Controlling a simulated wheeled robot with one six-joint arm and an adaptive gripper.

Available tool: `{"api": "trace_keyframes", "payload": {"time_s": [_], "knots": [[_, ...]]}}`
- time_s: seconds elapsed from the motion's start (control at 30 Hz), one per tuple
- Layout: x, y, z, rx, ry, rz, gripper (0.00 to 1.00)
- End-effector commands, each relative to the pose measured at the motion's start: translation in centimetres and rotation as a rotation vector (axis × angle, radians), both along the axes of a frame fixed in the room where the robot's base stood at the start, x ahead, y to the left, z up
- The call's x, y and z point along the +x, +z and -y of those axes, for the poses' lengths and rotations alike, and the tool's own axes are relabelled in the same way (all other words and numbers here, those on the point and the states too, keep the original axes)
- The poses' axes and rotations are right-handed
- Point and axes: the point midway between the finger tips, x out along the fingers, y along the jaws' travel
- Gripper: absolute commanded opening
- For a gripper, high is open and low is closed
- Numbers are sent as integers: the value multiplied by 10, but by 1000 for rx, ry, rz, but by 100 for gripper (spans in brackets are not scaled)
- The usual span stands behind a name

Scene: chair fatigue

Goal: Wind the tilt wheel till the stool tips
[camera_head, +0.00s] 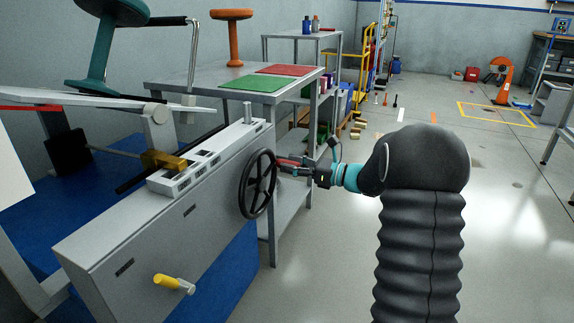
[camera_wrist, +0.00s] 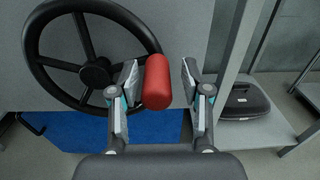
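The tilt wheel (camera_head: 258,184) is a black spoked handwheel on the end of a grey machine. It also shows at the left of the wrist view (camera_wrist: 97,72). Its red handle (camera_wrist: 157,82) sticks out toward the wrist camera. My gripper (camera_head: 292,168) is at the wheel's right side. In the wrist view my gripper (camera_wrist: 160,78) is open, with the red handle between its fingers. The left finger is close to the handle; a clear gap shows on the right. The teal stool (camera_head: 103,48) stands on a pale plate (camera_head: 120,101), leaning slightly, its top cut off.
A yellow-handled crank (camera_head: 172,283) juts from the machine's front. A grey table (camera_head: 165,80) behind bears an orange stool (camera_head: 232,38), a green mat (camera_head: 255,83) and a red mat (camera_head: 285,70). A dark case (camera_wrist: 243,100) lies on a lower shelf. The floor at right is open.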

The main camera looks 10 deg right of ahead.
Motion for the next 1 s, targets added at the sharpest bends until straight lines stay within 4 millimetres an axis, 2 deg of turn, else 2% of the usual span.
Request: {"api": "trace_keyframes", "payload": {"time_s": [0.27,0.43,0.8,1.0], "knots": [[-1,-1,-2,0,5,-1,53],[-7,-1,7,0,4,-1,53],[-47,0,64,-1,1,-1,53],[-63,-1,87,0,2,-1,53]]}}
